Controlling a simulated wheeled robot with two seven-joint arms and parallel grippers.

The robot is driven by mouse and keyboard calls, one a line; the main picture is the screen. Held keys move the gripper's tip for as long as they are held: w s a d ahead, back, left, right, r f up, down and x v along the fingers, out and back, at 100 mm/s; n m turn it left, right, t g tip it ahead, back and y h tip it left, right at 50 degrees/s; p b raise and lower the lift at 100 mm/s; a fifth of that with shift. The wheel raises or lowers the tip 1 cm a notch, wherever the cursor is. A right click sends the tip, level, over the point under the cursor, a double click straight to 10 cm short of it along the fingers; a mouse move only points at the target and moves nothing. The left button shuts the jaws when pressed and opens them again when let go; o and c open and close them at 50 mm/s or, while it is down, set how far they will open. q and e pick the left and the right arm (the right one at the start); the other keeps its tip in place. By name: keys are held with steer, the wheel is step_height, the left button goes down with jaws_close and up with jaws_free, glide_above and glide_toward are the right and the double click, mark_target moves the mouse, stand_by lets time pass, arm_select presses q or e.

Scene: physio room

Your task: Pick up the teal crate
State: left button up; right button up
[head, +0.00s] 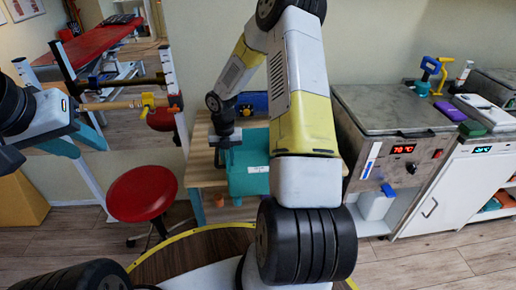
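The teal crate (250,178) stands on a small wooden table in the middle of the head view. My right arm hides its right part. My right gripper (228,143) points down at the crate's upper left rim, at or just above it. It is small and dark there, and I cannot tell whether its fingers are apart or closed on the rim. My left gripper (78,143) is at the left, well away from the crate. Its two teal fingers are apart with nothing seen between them.
The wooden table (203,172) has a blue item (252,102) at its back. A red stool (142,193) stands left of it. A metal-topped heater unit (385,108) with a red display and a white cabinet (462,185) stand at the right. Floor shows at the lower right.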

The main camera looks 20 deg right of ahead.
steer(key=shift+f, duration=0.15)
jaws_close()
stand_by(1.4)
